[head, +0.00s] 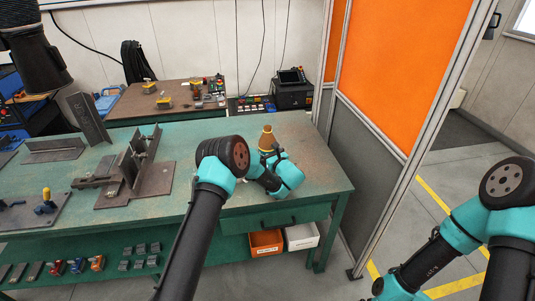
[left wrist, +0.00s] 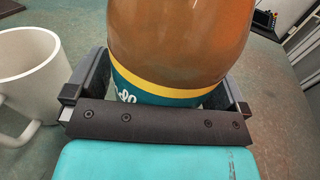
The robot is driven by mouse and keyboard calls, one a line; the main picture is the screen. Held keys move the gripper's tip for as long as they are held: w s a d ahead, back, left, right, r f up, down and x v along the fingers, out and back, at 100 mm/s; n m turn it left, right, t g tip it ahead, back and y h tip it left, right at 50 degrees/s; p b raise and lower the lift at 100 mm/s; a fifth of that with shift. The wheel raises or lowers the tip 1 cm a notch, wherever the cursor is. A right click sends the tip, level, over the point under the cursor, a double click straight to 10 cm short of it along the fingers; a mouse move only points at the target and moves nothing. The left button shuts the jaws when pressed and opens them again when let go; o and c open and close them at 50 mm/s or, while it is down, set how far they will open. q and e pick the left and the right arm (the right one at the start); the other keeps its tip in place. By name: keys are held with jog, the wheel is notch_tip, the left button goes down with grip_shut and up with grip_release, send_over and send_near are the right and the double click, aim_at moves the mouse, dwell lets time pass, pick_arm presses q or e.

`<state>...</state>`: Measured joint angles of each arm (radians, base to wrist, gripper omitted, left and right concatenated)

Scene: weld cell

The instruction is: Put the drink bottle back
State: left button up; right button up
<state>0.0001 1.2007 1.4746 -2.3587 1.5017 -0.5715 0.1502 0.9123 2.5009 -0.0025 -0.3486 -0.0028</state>
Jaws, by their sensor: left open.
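The drink bottle (head: 267,139) is amber-brown with a yellow and teal band, and it stands on the green workbench (head: 318,180) near its right end. In the left wrist view the bottle (left wrist: 180,40) fills the space between the fingers of my left gripper (left wrist: 165,85). The fingers are open on either side of it, and I cannot tell whether they touch it. In the head view my left gripper (head: 270,153) is at the bottle, partly hidden by my wrist. My right gripper is out of view; only arm links show at the right.
A white mug (left wrist: 30,75) stands just left of the gripper in the left wrist view. Steel fixtures (head: 135,175) occupy the bench's left and middle. An orange-and-grey partition (head: 375,150) stands beside the bench's right end. Orange (head: 266,242) and white bins (head: 301,236) sit below.

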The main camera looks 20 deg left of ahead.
pick_arm(q)
jog(key=v, duration=1.2)
jog(key=shift+r, duration=0.1)
